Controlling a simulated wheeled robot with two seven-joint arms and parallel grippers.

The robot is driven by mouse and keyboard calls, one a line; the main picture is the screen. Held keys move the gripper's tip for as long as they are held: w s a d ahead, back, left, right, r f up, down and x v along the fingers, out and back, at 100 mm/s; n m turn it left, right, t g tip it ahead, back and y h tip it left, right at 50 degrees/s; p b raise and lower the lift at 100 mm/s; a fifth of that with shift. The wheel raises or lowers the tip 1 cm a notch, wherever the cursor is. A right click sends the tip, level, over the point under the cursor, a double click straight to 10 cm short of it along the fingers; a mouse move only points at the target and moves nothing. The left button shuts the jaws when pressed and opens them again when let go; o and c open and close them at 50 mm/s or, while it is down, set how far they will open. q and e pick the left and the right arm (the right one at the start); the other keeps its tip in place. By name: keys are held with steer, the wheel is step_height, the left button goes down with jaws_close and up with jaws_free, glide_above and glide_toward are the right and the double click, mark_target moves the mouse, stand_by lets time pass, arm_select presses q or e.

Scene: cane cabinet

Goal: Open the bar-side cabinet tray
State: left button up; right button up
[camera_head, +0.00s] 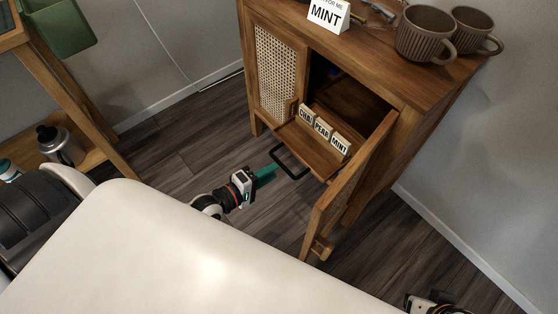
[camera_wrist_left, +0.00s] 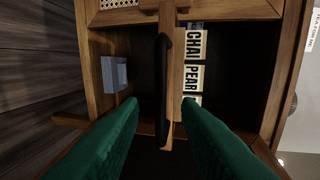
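The wooden cabinet (camera_head: 419,82) has its right door (camera_head: 345,193) swung open. Inside is a wooden tray (camera_head: 306,147) with a black loop handle (camera_head: 291,162) on its front. Cards reading CHAI, PEAR and MINT (camera_head: 323,129) stand in the tray. How far the tray is out is hard to tell. My left gripper (camera_head: 269,172) is open, its green fingers close to the handle. In the left wrist view, the handle (camera_wrist_left: 163,85) lies between the spread fingertips (camera_wrist_left: 160,110); no contact is clear. My right gripper (camera_head: 435,304) shows only partly at the bottom right edge, fingers hidden.
The cane door (camera_head: 277,73) on the left is shut. Ribbed mugs (camera_head: 425,36) and a MINT sign (camera_head: 328,14) stand on the cabinet top. A grey box (camera_wrist_left: 114,74) shows inside the cabinet. A wooden shelf with a bottle (camera_head: 60,145) stands at the left.

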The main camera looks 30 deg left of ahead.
arm_select(q)
steer(key=p+v, duration=0.1)
steer(key=v, duration=0.5)
steer(key=shift+s+a, duration=0.2)
steer(key=shift+s, duration=0.2)
